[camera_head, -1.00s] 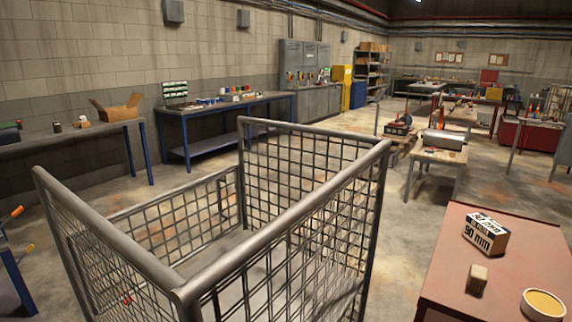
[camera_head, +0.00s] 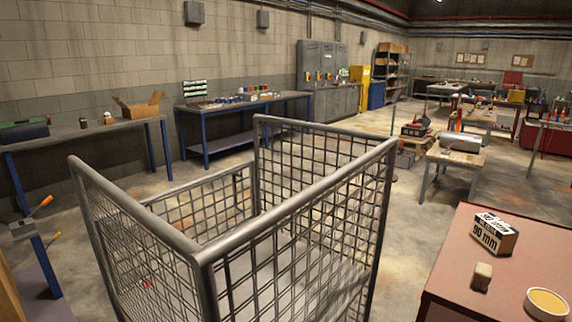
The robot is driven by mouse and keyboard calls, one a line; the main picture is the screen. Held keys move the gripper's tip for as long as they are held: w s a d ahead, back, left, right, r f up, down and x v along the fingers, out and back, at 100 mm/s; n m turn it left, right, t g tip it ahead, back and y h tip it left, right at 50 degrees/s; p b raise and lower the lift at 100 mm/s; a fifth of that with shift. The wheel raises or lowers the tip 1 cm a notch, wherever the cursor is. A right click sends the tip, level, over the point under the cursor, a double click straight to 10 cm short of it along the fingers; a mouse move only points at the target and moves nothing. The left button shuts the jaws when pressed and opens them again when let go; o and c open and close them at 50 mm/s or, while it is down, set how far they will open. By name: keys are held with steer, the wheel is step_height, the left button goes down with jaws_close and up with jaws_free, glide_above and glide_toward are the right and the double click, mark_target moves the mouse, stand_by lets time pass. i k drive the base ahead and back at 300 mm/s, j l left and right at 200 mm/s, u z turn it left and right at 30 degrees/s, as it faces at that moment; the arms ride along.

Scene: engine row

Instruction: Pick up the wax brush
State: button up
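I cannot make out a wax brush for certain. On the red-topped table (camera_head: 451,262) at the lower right stands a small pale wooden block (camera_head: 482,277); whether it is part of a brush I cannot tell. My gripper is not in view.
A wire mesh cage (camera_head: 208,253) fills the near middle, left of the red table. A blue-legged bench (camera_head: 240,107) and another bench with an open carton (camera_head: 142,104) line the left wall. Open concrete floor (camera_head: 420,225) lies behind the cage.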

mark_target(483, 273)
steer(key=i+l, duration=0.2)
steer(key=l, duration=0.15)
steer(key=i+l+z, duration=0.1)
steer(key=l, duration=0.3)
steer(key=i+l, duration=0.55)
steer(key=l, duration=0.15)
steer(key=k+z, duration=0.05)
